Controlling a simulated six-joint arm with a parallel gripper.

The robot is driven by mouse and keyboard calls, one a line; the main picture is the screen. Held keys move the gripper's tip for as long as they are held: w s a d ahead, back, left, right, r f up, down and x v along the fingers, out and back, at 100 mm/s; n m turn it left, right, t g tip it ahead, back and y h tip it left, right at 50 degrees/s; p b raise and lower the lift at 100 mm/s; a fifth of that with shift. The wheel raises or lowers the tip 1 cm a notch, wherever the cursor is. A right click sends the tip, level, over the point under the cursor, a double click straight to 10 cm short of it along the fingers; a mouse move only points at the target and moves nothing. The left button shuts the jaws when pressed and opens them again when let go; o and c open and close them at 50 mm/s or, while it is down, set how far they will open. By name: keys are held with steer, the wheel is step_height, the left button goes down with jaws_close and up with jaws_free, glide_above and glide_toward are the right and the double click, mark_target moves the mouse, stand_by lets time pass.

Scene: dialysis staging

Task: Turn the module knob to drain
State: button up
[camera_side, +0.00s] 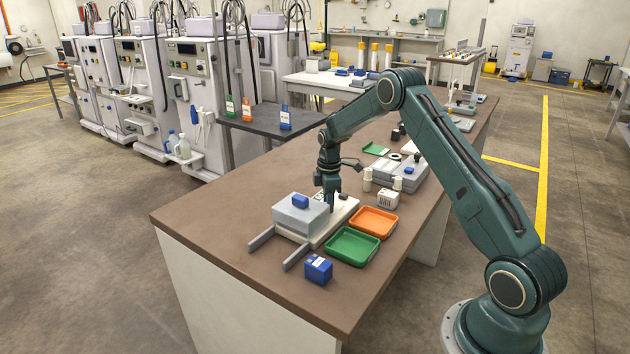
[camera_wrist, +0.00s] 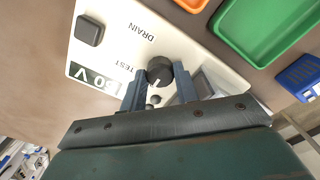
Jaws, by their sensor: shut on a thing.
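The module is a pale panel (camera_wrist: 195,48) that fills much of the wrist view; in the side view the module (camera_side: 343,216) lies on the brown bench. Its round dark knob (camera_wrist: 160,68) sits between the fingers of my gripper (camera_wrist: 158,78), which is shut on it. A short white mark shows on the knob's near side, facing my gripper. The word DRAIN (camera_wrist: 138,36) is printed beyond the knob to the upper left, and TEST (camera_wrist: 109,65) to its left. In the side view my gripper (camera_side: 331,203) points down onto the module and hides the knob.
A black square part (camera_wrist: 90,29) and a voltage label (camera_wrist: 94,77) are also on the panel. A green tray (camera_side: 352,246), an orange tray (camera_side: 374,222) and a blue box (camera_side: 318,269) stand close by. A grey block (camera_side: 300,218) adjoins the module. The bench's front left is clear.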

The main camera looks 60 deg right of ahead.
steer(key=shift+m, duration=0.5)
steer(key=m, duration=1.2)
steer(key=shift+m, duration=0.3)
steer(key=m, duration=1)
steer(key=shift+m, duration=0.3)
steer(key=o, duration=1)
steer(key=shift+c, duration=0.2)
steer(key=shift+r, duration=0.15)
